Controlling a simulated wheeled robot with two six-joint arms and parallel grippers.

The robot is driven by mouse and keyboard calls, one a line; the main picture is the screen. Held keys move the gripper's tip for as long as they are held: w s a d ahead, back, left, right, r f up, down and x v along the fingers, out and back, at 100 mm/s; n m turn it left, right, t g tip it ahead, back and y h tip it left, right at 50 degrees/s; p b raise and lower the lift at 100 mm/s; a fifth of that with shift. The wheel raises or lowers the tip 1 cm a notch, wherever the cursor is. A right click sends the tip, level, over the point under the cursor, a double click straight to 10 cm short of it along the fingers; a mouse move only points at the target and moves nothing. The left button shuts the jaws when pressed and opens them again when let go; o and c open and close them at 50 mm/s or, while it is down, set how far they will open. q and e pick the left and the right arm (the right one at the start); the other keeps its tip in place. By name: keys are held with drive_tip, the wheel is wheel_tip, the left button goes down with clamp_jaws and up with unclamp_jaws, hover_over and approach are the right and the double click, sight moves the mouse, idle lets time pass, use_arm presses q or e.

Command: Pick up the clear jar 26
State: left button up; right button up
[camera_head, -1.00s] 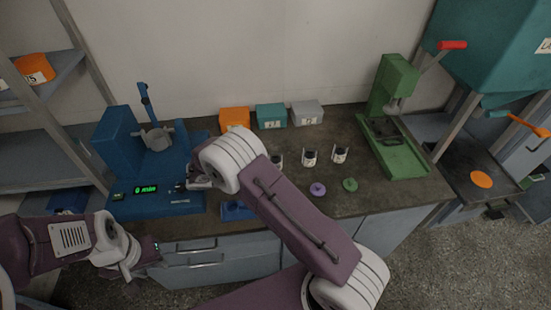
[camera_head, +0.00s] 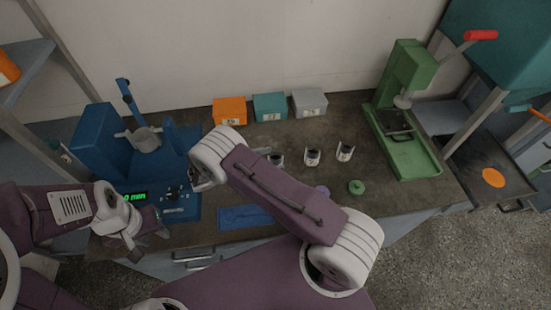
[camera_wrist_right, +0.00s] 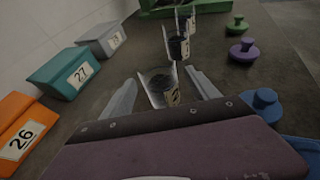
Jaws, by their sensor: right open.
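Several small clear jars with dark contents stand in a row on the bench: the nearest one (camera_head: 277,159), a middle one (camera_head: 312,157) and a far one (camera_head: 345,152). In the right wrist view the nearest jar (camera_wrist_right: 160,90) stands upright between the fingers of my right gripper (camera_wrist_right: 161,76), which is open. Its label is too blurred to read; it is the jar nearest the orange box marked 26 (camera_wrist_right: 22,132). In the head view my own arm mostly hides the right gripper. My left gripper (camera_head: 135,240) is low at the left, by the bench's front edge.
Teal (camera_head: 270,107) and grey (camera_head: 309,103) boxes stand at the back by the wall. Purple (camera_wrist_right: 243,50), green (camera_head: 356,187) and blue (camera_wrist_right: 265,102) lids lie in front of the jars. A blue shaker (camera_head: 104,148) stands left, a green press (camera_head: 408,75) right.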

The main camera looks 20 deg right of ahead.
drive_tip(key=shift+w+d+f, duration=0.1)
drive_tip(key=shift+d, duration=0.15)
drive_tip(key=p+x, duration=0.1)
drive_tip(key=x, duration=0.3)
drive_tip(key=shift+d+f, duration=0.15)
drive_tip(key=shift+d, duration=0.15)
drive_tip(key=shift+d+f, duration=0.1)
drive_tip(key=shift+d, duration=0.05)
drive_tip(key=c, duration=0.7)
clamp_jaws()
